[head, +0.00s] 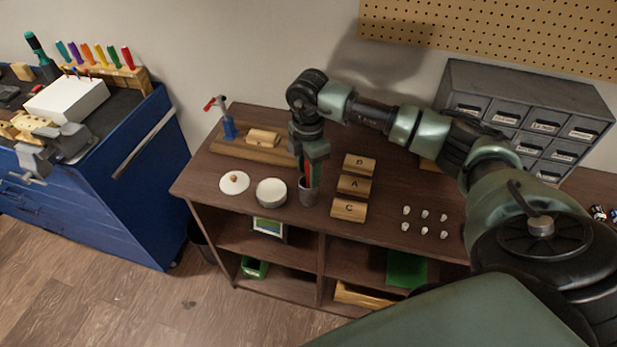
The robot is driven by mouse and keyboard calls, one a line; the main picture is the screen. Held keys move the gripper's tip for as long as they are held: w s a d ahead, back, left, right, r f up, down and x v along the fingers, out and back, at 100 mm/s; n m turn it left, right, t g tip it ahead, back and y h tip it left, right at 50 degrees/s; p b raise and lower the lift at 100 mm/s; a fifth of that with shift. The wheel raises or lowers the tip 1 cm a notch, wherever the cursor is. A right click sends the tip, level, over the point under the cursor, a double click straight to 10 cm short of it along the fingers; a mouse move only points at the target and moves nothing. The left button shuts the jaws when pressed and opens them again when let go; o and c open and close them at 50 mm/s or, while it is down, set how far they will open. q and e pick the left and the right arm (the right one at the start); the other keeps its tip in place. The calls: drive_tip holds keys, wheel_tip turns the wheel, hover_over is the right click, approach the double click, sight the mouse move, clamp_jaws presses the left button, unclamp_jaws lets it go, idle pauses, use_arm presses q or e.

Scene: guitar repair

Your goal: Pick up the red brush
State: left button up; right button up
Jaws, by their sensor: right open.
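The red brush (307,174) stands in a small grey cup (308,196) on the dark wooden bench. Only a narrow red part of it shows, between or just behind my gripper's fingers. My right gripper (312,172) points down over the cup with its jaws open around or beside the brush; I cannot tell whether a finger touches it. The lower end of the brush is hidden in the cup. My left gripper is not in view.
A round white tin (271,192) and its lid (234,182) lie left of the cup. Lettered wooden blocks (353,187) stand close on the right. Several small white pegs (424,223) lie further right. A grey drawer cabinet (530,112) stands at the back right.

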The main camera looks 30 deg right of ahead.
clamp_jaws()
drive_tip(key=shift+r, duration=0.15)
